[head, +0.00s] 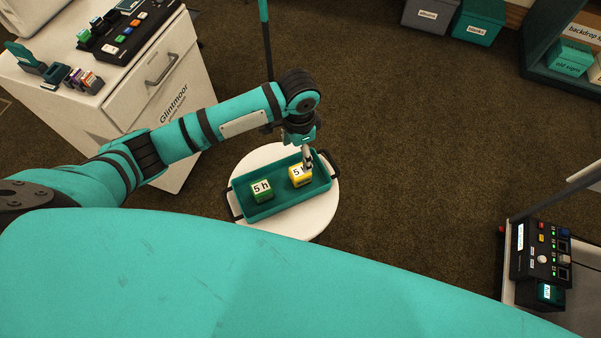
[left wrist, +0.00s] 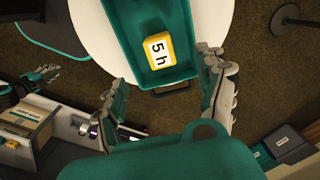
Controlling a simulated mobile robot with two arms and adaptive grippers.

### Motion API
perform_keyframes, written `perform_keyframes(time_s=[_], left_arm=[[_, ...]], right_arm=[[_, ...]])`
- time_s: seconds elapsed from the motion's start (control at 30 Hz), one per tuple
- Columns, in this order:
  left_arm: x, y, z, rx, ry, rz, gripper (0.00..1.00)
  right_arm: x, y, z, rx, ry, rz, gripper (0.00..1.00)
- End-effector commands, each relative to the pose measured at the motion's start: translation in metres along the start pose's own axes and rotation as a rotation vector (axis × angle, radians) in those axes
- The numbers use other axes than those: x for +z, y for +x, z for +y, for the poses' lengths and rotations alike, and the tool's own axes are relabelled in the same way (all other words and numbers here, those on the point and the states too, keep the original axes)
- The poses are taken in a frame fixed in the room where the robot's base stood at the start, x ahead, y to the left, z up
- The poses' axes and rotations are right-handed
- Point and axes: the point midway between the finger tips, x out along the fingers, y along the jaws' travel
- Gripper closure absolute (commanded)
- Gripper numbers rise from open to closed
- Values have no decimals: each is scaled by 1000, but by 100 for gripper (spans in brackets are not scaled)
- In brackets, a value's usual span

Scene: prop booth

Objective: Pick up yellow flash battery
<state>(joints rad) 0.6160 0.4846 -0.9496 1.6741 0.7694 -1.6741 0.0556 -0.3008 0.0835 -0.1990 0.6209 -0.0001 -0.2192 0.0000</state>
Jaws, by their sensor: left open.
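The yellow flash battery (head: 297,181) is a small block with a white "5 h" top, standing in the right part of a teal tray (head: 262,209). In the left wrist view, the battery (left wrist: 158,60) lies beyond the fingertips, between their lines. My left gripper (head: 307,158) is over the battery and hides part of its top in the head view. In the left wrist view, my left gripper's (left wrist: 165,92) fingers are spread, with nothing between them. What looks like my right gripper (left wrist: 32,80) shows small at the left of that view; its jaws are unclear.
A green block (head: 262,191) also marked "5 h" stands in the tray's left part. The tray has dark end handles and rests on a round white table (head: 318,218). A white cabinet (head: 165,95) stands left; a charger-like device (head: 540,252) is at right. Open carpet lies right of the table.

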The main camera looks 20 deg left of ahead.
Motion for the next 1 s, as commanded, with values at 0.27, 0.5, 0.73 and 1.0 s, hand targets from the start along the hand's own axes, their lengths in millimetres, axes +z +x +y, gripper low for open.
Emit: perform_keyframes(time_s=[0.27, 0.5, 0.73, 1.0], left_arm=[[0, 55, 0, 0, -1, -1, 27], [-1, 71, 0, -1, -1, 1, 27], [-2, 105, 2, -1, 0, -1, 27], [-2, 119, 2, -2, 0, 2, 27]], right_arm=[[4, 1, -4, -4, 2, -8, 71], [0, 1, -7, -8, 3, -1, 71], [-1, 0, -6, -7, 3, 0, 71], [-1, 0, -4, -5, 1, 1, 71]])
